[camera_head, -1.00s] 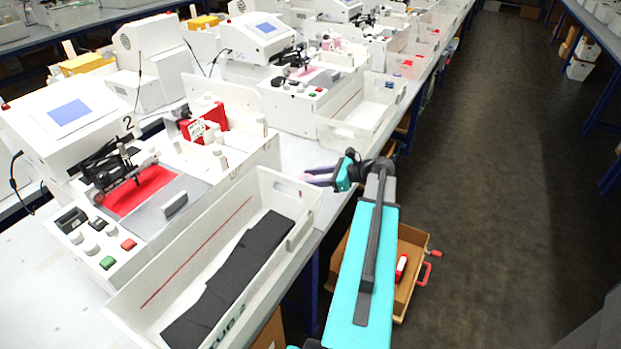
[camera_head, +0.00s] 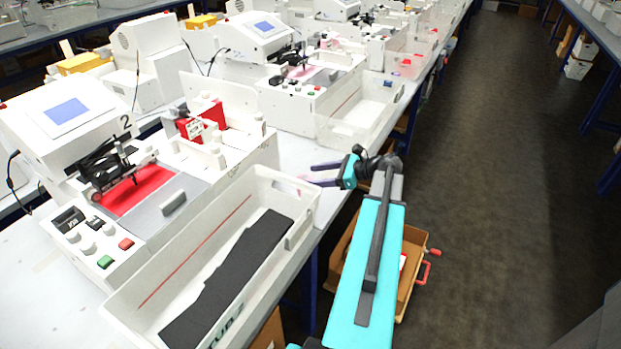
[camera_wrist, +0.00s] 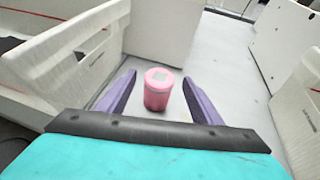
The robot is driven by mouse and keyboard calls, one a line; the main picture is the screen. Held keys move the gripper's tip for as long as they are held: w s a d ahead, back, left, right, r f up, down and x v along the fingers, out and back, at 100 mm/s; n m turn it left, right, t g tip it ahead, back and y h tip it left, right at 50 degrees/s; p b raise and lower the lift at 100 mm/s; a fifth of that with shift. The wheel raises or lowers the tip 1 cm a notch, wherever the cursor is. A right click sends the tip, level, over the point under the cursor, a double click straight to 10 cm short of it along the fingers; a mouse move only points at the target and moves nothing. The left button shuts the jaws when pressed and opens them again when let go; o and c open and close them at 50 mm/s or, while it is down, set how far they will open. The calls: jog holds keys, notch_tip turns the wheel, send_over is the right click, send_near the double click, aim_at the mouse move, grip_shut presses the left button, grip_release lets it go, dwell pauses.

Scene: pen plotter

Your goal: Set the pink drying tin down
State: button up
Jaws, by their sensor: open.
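The pink drying tin (camera_wrist: 158,92) stands upright on the grey bench top in the wrist view, a pale square patch on its lid. My gripper (camera_wrist: 160,88) is open, with one purple finger on each side of the tin and a visible gap to both. In the head view my gripper (camera_head: 318,174) is at the bench edge beside the end of the white tray. Only a faint pink bit of the tin (camera_head: 303,177) shows there, mostly hidden by the fingers and tray.
A long white tray (camera_head: 262,178) with dark sheets stands left of my gripper. A clear-walled bin (camera_head: 362,112) stands beyond it. A plotter with a red sheet (camera_head: 140,188) is at the left. A brown box (camera_head: 412,262) sits below the bench edge; the aisle floor is free.

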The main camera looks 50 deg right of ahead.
jog(key=b+v, duration=0.1)
jog(key=v, duration=0.8)
jog(key=shift+s, duration=0.2)
jog(key=shift+d+r, duration=0.1)
dwell(0.5)
